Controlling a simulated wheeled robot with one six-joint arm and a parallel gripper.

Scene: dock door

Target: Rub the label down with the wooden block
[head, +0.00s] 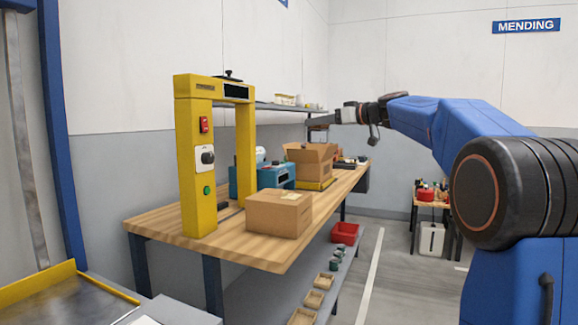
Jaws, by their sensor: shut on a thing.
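A closed cardboard box (270,215) stands near the front of the wooden bench, just right of the yellow frame. A pale label (291,196) lies on its top; whether its edges are flat is too small to tell. My gripper (314,124) is at the end of the outstretched arm, higher and farther back than this box, in front of the wall shelf in the picture. It is shut on what seems to be the wooden block, too small and far to make out clearly. It is well apart from the label.
The yellow frame (188,160) rises from the bench (165,222) left of the closed box. An open carton (312,162) and a blue machine (276,176) stand farther back. A red bin (345,233) and small trays (313,299) lie on the lower shelf.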

